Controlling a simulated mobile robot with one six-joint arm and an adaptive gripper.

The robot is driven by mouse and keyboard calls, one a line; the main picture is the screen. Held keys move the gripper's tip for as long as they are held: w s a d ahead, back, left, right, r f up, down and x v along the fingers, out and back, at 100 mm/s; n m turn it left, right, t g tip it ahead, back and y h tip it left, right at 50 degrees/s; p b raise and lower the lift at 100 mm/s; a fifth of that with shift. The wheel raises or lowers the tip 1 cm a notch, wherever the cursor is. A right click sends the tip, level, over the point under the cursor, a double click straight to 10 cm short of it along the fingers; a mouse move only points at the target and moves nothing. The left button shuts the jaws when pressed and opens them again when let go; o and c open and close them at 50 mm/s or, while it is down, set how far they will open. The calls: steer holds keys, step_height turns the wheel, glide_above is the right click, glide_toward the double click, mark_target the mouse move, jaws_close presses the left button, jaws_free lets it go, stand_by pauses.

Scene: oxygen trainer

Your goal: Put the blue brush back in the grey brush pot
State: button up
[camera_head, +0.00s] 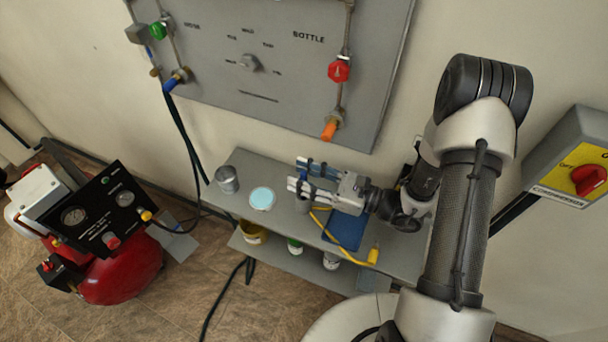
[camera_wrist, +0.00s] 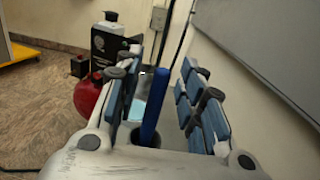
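My gripper (camera_head: 296,175) is over the grey shelf in the head view, its fingers pointing left. In the wrist view (camera_wrist: 160,72) its blue-padded fingers are spread. The blue brush (camera_wrist: 152,108) shows there as an upright blue handle between the fingers, with a gap on both sides. Its lower end meets a dark round shape, seemingly the pot's opening. A small grey pot (camera_head: 303,204) shows just below the fingers in the head view, partly covered by the gripper. The brush is hard to make out there among the blue pads.
A grey metal can (camera_head: 227,180) and a light-blue-topped tin (camera_head: 262,199) stand left on the shelf (camera_head: 245,161). A blue mat or book (camera_head: 347,231) and a yellow cable (camera_head: 340,245) lie at right. Several tins are below. The panel (camera_head: 300,80) hangs behind.

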steer(key=v, duration=0.7)
steer(key=shift+d, duration=0.25)
steer(key=shift+s, duration=0.15)
stand_by(0.6)
